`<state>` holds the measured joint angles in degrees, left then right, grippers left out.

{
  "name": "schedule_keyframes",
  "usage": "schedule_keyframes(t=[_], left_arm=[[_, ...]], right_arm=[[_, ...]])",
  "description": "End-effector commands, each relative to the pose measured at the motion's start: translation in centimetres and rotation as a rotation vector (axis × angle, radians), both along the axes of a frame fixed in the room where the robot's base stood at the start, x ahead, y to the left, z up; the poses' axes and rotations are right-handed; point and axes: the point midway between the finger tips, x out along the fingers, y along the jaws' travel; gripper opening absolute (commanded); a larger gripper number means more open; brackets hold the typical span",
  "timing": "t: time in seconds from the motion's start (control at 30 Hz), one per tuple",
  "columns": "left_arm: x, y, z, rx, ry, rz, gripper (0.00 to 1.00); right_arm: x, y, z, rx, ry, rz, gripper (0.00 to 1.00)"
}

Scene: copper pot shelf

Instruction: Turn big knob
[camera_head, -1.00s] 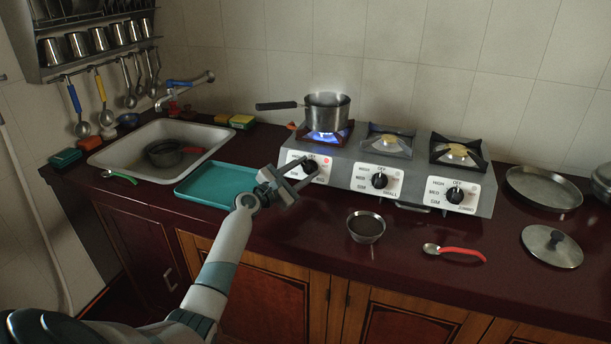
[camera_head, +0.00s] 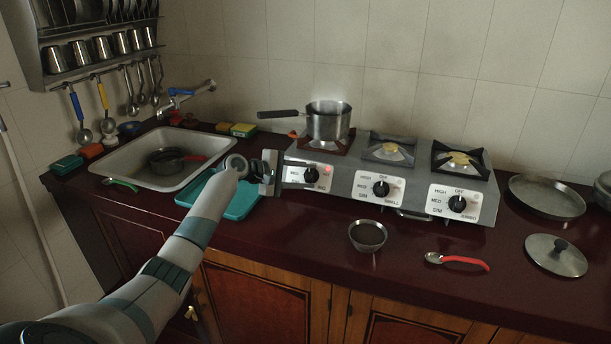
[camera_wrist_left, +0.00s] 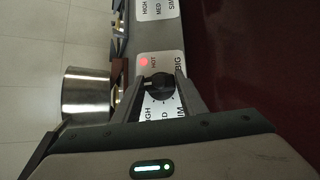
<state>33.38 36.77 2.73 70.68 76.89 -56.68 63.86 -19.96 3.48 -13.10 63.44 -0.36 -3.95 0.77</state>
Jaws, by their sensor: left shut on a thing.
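The big knob (camera_head: 311,175) is the black leftmost knob on the front of the grey stove (camera_head: 406,210). It also shows in the left wrist view (camera_wrist_left: 157,85), beside the BIG label and a lit red HOT light (camera_wrist_left: 143,61). My left gripper (camera_head: 276,172) is at the stove's left front, its fingers on either side of the knob and shut on it; they show in the wrist view (camera_wrist_left: 163,88). A steel pot (camera_head: 328,122) stands on the left burner, with no flame visible under it. My right gripper is out of view.
A teal tray (camera_head: 236,205) lies beneath my left arm, right of the sink (camera_head: 112,158). The middle knob (camera_head: 380,188) is to the right.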

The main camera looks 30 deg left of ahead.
Motion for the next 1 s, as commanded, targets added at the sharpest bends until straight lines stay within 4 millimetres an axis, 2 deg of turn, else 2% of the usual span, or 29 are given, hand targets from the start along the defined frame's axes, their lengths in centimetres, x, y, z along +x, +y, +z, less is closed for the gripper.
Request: schedule_keyframes(t=[0.23,0.67,0.7,0.73,1.0], left_arm=[[0.07,0.0,0.1,0.061,0.014,-0.035,0.16],[0.06,0.0,0.03,0.071,0.016,-0.041,0.15],[0.06,0.0,0.03,0.071,0.016,-0.041,0.47],[0.06,0.0,0.03,0.071,0.016,-0.041,0.55],[0.05,-0.01,0.04,0.07,0.016,-0.04,0.55]], right_arm=[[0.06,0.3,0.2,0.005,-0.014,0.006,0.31],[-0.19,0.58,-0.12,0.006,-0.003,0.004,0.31],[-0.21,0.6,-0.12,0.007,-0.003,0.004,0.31],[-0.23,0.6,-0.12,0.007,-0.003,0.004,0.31],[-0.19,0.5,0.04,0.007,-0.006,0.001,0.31]])
